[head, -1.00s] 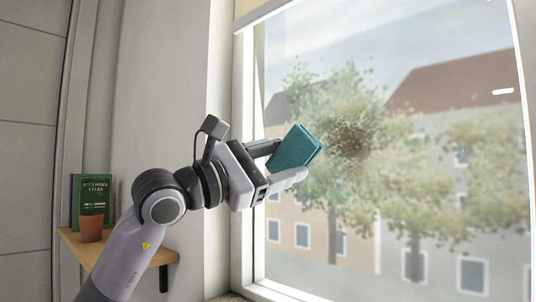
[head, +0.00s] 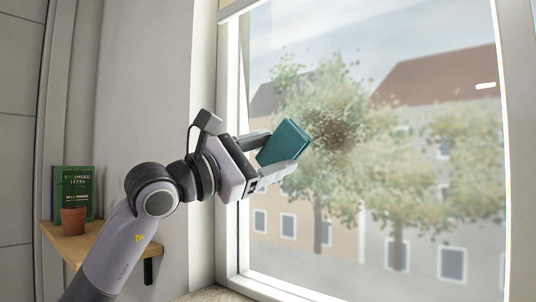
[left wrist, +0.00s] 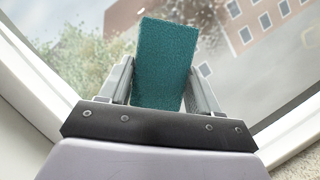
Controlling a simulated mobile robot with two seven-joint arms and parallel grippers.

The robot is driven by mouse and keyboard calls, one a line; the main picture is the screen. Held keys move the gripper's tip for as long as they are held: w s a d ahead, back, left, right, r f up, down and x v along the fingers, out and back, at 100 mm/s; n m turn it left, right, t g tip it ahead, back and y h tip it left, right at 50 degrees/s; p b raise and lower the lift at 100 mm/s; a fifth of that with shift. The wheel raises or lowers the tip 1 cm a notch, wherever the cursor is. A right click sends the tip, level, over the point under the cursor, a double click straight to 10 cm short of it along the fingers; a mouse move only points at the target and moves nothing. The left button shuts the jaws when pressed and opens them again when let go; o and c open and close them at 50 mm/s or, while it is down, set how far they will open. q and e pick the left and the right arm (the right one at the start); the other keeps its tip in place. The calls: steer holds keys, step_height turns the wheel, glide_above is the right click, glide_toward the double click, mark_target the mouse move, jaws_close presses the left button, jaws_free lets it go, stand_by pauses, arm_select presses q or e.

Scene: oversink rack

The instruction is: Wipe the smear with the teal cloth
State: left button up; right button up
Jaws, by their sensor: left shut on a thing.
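The teal cloth (head: 284,143) is a folded, thick rectangular pad. My left gripper (head: 272,154) is shut on it, with a finger on either side. In the left wrist view the cloth (left wrist: 165,65) stands out between the two fingers (left wrist: 160,85). The smear (head: 337,131) is a brown speckled patch on the window pane, just right of the cloth in the head view. The cloth's edge appears close to the smear's left side; I cannot tell whether it touches the glass. My right gripper is in neither view.
The window frame (head: 229,150) runs up the left of the pane, with a sill along the bottom. A wooden shelf (head: 75,245) at the lower left holds a terracotta pot (head: 73,222) and a green book (head: 76,185). The glass right of the smear is unobstructed.

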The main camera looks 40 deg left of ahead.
arm_select(q)
steer(key=shift+w+p, duration=0.3)
steer(key=shift+w, duration=0.5)
